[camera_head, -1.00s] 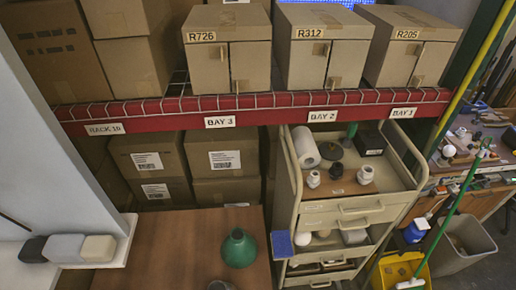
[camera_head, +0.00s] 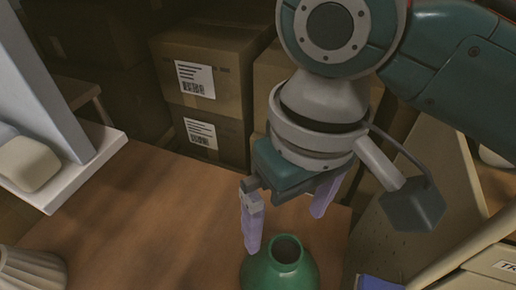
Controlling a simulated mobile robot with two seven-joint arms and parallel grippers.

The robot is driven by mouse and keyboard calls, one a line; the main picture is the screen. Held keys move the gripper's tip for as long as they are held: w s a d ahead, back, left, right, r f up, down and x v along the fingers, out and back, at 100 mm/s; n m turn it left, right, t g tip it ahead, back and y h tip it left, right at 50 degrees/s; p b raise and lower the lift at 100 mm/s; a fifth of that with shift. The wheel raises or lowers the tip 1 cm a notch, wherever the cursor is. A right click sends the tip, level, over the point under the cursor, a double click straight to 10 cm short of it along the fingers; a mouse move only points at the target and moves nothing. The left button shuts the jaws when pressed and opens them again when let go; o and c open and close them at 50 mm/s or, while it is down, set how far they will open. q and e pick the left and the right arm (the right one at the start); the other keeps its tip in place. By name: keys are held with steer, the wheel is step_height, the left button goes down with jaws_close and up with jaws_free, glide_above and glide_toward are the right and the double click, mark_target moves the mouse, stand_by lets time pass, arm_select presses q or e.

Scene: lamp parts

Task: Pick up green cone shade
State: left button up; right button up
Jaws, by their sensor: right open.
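The green cone shade (camera_head: 278,268) stands on the brown wooden table (camera_head: 150,215) at the bottom of the head view. Its round neck opening faces up, and its lower part is cut off by the picture's edge. My right gripper (camera_head: 285,222) hangs just above and behind the shade in the picture. Its two pale purple fingers are spread apart with nothing between them. I cannot tell the exact height between the fingers and the shade. My left gripper is not in view.
Labelled cardboard boxes (camera_head: 212,65) stand behind the table. A white ledge with a rounded pale object (camera_head: 27,164) is at the left. A ribbed pale object (camera_head: 30,270) is at the lower left. The beige cart (camera_head: 480,262) stands at the right. The table's middle is clear.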

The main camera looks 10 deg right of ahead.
mark_target(286, 249)
steer(key=f, duration=0.1)
steer(key=f+b, duration=0.1)
steer(key=f, duration=0.1)
steer(key=shift+w+d+h, duration=0.3)
steer(key=shift+w+d, duration=0.1)
step_height(286, 249, down, 10)
steer(key=b, duration=0.3)
steer(key=shift+r, duration=0.1)
steer(key=c, duration=0.6)
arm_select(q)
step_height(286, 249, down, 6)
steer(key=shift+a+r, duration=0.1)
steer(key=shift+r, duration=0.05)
arm_select(e)
steer(key=shift+r, duration=0.1)
jaws_close()
